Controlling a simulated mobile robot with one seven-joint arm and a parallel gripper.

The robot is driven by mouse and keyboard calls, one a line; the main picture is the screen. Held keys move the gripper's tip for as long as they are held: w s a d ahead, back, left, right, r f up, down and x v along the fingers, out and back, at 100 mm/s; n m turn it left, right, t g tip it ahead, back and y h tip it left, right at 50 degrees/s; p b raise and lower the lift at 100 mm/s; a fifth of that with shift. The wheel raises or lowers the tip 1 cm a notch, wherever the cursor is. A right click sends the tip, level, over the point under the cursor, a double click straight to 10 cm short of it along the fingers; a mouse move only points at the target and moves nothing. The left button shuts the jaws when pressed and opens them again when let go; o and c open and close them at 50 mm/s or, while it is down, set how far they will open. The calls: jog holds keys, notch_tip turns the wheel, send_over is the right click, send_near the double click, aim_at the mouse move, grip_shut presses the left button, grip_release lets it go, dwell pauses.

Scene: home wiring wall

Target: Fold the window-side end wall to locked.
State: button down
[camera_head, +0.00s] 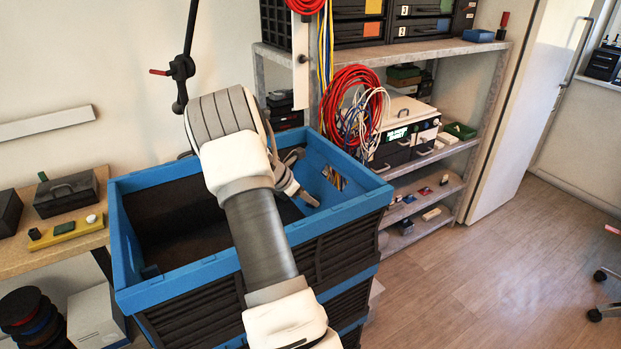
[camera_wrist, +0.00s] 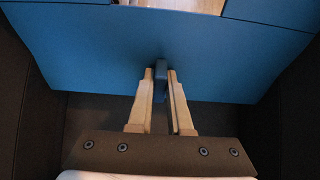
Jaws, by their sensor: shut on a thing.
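A folding crate with a blue rim (camera_head: 180,279) and dark slatted walls stands in front of me, stacked on another crate part. Its right end wall (camera_head: 318,164) shows a blue inner face, and this blue panel (camera_wrist: 100,60) fills the upper wrist view. My gripper (camera_head: 305,193) reaches down inside the crate beside that wall. In the wrist view my gripper (camera_wrist: 161,76) is shut on a small dark blue tab (camera_wrist: 160,88) at the middle of the panel. My arm hides part of the crate's inside. I cannot tell whether the wall is latched.
A grey shelf (camera_head: 440,50) with drawers, a power unit and hanging red cable (camera_head: 350,90) stands close behind the crate. A wooden bench (camera_head: 80,244) with boxes is at the left. Open wooden floor (camera_head: 480,285) lies at the right.

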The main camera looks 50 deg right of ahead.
aim_at(318, 200)
jog(key=shift+s+d+f, duration=0.1)
jog(key=shift+d, duration=0.1)
jog(key=shift+x, duration=0.9)
jog(key=shift+d, duration=0.15)
jog(key=shift+s+d+f+b, duration=0.25)
jog(key=shift+d+f+b, duration=0.1)
jog(key=shift+d, duration=0.35)
jog(key=shift+d+f, duration=0.1)
jog(key=shift+s+d, duration=0.1)
jog(key=shift+d, duration=0.05)
